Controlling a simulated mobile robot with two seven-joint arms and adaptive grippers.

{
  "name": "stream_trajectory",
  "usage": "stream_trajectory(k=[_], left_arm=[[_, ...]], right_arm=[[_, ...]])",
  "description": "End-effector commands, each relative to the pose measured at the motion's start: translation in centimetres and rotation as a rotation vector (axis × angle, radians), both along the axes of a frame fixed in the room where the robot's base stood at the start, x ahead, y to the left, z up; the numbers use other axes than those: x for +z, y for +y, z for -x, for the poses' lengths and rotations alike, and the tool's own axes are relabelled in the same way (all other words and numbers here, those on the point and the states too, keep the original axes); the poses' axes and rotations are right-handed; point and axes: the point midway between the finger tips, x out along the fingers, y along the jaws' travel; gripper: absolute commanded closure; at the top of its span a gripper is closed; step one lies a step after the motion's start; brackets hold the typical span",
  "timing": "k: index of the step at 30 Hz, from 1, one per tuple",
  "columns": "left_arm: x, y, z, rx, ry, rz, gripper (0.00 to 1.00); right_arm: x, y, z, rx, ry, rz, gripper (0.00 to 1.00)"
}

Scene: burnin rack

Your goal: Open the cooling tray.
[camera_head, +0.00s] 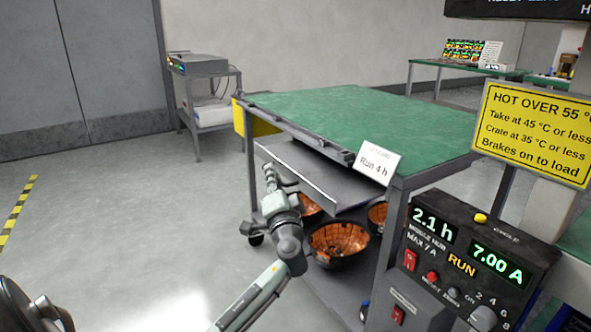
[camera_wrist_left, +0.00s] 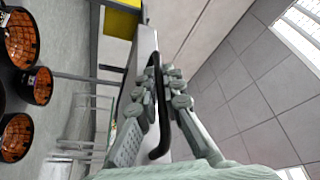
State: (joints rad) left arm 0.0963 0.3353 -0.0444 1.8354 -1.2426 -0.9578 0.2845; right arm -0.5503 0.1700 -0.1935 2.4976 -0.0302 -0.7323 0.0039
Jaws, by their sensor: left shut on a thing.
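The cooling tray (camera_head: 340,188) is a grey drawer under the green bench top, with its long front panel standing out from under the top's edge. My left gripper (camera_head: 271,176) is at that front panel. In the left wrist view, my left gripper (camera_wrist_left: 160,76) is shut on the tray's black bar handle (camera_wrist_left: 162,135), with fingers on both sides of it. My right gripper is not in view.
Dark bowls with copper-coloured insides (camera_head: 340,240) sit on the shelf below the tray. A yellow box (camera_head: 262,124) hangs at the bench's left end. A control box (camera_head: 470,262) stands at the right.

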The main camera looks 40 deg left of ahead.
Motion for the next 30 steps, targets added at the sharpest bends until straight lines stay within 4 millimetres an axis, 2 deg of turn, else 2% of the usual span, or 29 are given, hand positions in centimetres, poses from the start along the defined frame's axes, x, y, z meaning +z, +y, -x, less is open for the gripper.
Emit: stream_trajectory(k=[1,3,10,15,24,25,27,30], left_arm=[[-0.3,0.4,1.3,-0.001,0.004,0.002,1.0],[-0.3,1.0,2.7,0.0,0.004,0.0,1.0],[-0.2,2.2,5.7,-0.002,0.003,0.002,1.0],[-0.1,2.6,6.4,-0.002,0.002,0.001,1.0],[-0.2,2.6,6.4,-0.002,0.002,0.001,1.0],[-0.1,2.6,6.4,-0.002,0.002,0.001,0.91],[-0.1,2.6,6.4,-0.002,0.002,0.001,0.83],[-0.1,2.6,6.4,-0.002,0.002,0.002,0.83]], right_arm=[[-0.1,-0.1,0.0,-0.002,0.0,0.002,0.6],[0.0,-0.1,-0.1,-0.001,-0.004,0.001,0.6],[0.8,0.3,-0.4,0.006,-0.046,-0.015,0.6],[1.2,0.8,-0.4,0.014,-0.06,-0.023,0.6],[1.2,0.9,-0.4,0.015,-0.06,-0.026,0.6],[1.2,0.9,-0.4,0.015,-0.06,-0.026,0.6],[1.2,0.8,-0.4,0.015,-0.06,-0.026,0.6],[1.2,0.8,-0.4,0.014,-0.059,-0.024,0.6]])
